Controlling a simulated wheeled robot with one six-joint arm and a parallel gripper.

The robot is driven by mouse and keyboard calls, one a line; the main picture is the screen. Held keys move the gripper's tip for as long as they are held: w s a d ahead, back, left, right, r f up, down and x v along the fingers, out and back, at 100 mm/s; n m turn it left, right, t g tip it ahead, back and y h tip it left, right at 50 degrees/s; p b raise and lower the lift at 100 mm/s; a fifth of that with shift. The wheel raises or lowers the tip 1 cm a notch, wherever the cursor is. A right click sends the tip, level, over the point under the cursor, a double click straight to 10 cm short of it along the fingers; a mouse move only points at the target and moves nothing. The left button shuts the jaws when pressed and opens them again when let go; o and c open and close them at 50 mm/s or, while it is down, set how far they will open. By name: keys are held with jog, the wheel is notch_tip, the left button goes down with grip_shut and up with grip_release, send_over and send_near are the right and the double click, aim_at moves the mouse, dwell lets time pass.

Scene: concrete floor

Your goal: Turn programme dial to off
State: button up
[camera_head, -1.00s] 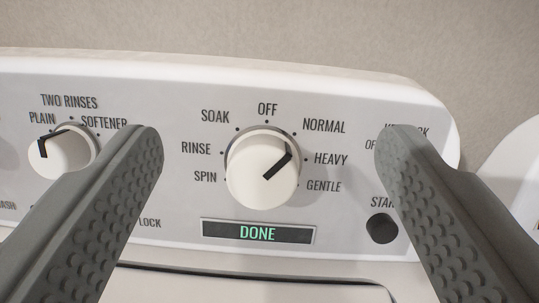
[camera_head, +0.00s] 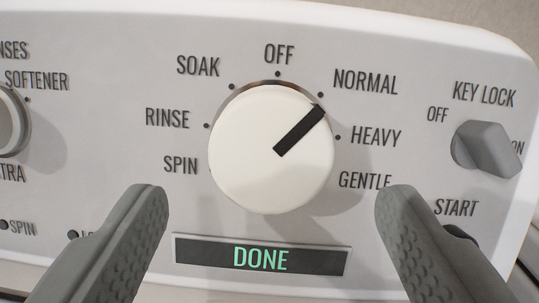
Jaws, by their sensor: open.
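The programme dial (camera_head: 250,150) is a round white knob in the middle of the white control panel. Its black pointer mark (camera_head: 299,131) points up and right, between NORMAL and HEAVY. The OFF label (camera_head: 279,54) stands straight above the dial. My gripper (camera_head: 272,195) is open, with one grey ridged finger at the lower left and one at the lower right. The fingers are apart from the dial, and nothing is between them but the view of the panel and the dial's lower part.
A display (camera_head: 261,257) below the dial reads DONE in green. A grey key lock knob (camera_head: 486,149) sticks out at the right. Another dial (camera_head: 10,122) is cut off at the left edge. The right finger partly covers the START button.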

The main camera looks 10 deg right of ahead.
aim_at(273, 177)
jog(key=shift+w+d, duration=0.2)
jog(key=shift+w, duration=0.9)
jog(key=shift+w+d, duration=0.15)
jog(key=shift+w, duration=0.95)
jog(key=shift+c, duration=0.2)
jog(key=c, duration=0.9)
